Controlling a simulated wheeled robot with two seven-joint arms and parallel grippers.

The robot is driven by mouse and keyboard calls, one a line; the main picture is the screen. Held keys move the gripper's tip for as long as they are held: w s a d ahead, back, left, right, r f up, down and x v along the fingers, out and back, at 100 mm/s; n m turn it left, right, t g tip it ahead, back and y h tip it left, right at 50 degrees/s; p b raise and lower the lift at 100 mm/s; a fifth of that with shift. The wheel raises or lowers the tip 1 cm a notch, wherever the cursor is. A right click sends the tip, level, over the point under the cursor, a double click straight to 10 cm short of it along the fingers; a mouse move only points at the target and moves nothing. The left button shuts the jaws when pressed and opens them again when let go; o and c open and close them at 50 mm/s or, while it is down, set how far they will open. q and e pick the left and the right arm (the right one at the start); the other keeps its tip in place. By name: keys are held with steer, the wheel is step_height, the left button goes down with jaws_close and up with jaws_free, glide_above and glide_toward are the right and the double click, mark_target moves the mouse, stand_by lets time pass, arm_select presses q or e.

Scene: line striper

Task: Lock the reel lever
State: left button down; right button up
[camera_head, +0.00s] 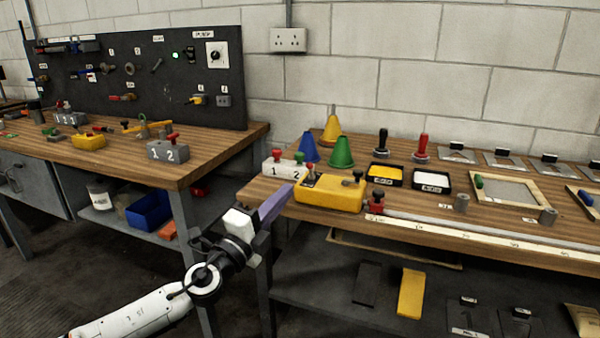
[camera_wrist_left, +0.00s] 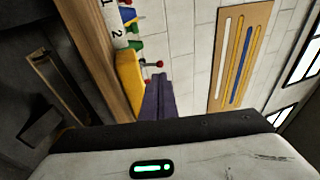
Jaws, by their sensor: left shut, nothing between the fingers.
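A yellow box (camera_head: 328,193) sits at the near left corner of the right bench. A red-knobbed lever (camera_head: 311,169) stands at its left end and a black knob (camera_head: 357,176) at its right end. I cannot tell for certain which is the reel lever. My left gripper (camera_head: 278,200) has purple fingers, shut and empty, just left of the yellow box near the bench edge. In the left wrist view the fingers (camera_wrist_left: 158,97) point alongside the yellow box (camera_wrist_left: 130,82), and a red-knobbed lever (camera_wrist_left: 159,64) shows just beyond their tips. My right gripper is out of view.
A white block marked 1 and 2 (camera_head: 285,170) stands behind the gripper. Blue (camera_head: 308,148) and green cones (camera_head: 341,152) stand behind the box. A red-topped piece (camera_head: 376,201) and a long ruler strip (camera_head: 470,238) lie right. A gap separates the left bench (camera_head: 215,160).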

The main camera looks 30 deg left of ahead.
mark_target(308, 167)
arm_select(q)
steer(key=p+x, duration=0.1)
steer(key=x, duration=0.6)
steer(key=shift+w, duration=0.3)
steer(key=shift+r, duration=0.1)
